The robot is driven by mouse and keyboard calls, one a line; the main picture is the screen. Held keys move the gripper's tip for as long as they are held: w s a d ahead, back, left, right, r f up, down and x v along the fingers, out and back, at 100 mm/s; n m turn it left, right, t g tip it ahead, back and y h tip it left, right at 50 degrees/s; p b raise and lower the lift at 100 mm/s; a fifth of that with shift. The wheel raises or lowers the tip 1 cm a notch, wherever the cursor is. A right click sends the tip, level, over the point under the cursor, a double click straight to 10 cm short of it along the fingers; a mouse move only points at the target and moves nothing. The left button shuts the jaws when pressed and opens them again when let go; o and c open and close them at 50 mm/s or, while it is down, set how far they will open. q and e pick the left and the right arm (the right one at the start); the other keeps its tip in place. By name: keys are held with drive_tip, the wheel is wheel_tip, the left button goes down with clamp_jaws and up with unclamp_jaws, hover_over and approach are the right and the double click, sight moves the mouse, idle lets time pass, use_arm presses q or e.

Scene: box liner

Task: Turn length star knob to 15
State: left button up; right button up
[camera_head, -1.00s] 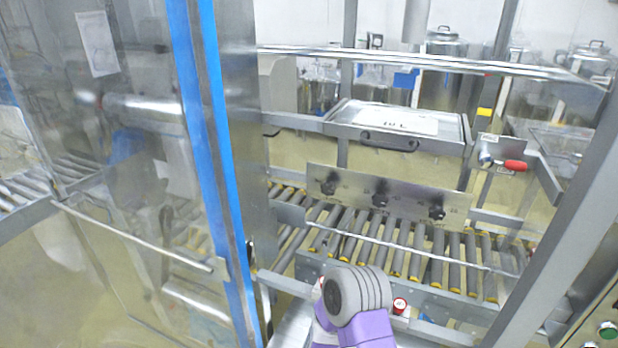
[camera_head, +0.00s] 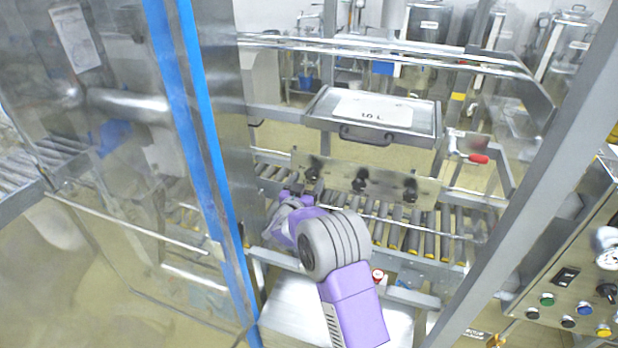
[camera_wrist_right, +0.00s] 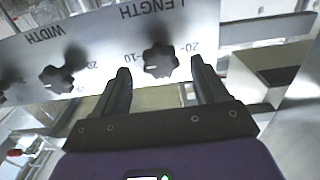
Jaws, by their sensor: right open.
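The length star knob (camera_wrist_right: 160,62) is black with several lobes and sits on a metal plate (camera_wrist_right: 100,28) marked LENGTH, which appears upside down in the right wrist view. Its white mark lies on the side toward the 10 label; a 20 label is on the other side. My right gripper (camera_wrist_right: 160,66) is open, with one finger on each side of this knob; contact cannot be told. In the head view the length knob (camera_head: 314,168) is the leftmost on the plate, and my right gripper (camera_head: 287,198) is just below it, partly hidden by my wrist. My left gripper is out of view.
The WIDTH knob (camera_wrist_right: 57,77) is beside the length knob; a third knob (camera_head: 409,190) is farther along. Rollers (camera_head: 400,228) run below the plate. A lidded metal box (camera_head: 374,115) stands behind it. Frame posts and a blue-edged clear door (camera_head: 195,150) bound the left side.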

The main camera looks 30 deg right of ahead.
drive_tip(key=shift+x, duration=0.9)
drive_tip(key=shift+c, duration=0.3)
drive_tip(key=c, duration=1)
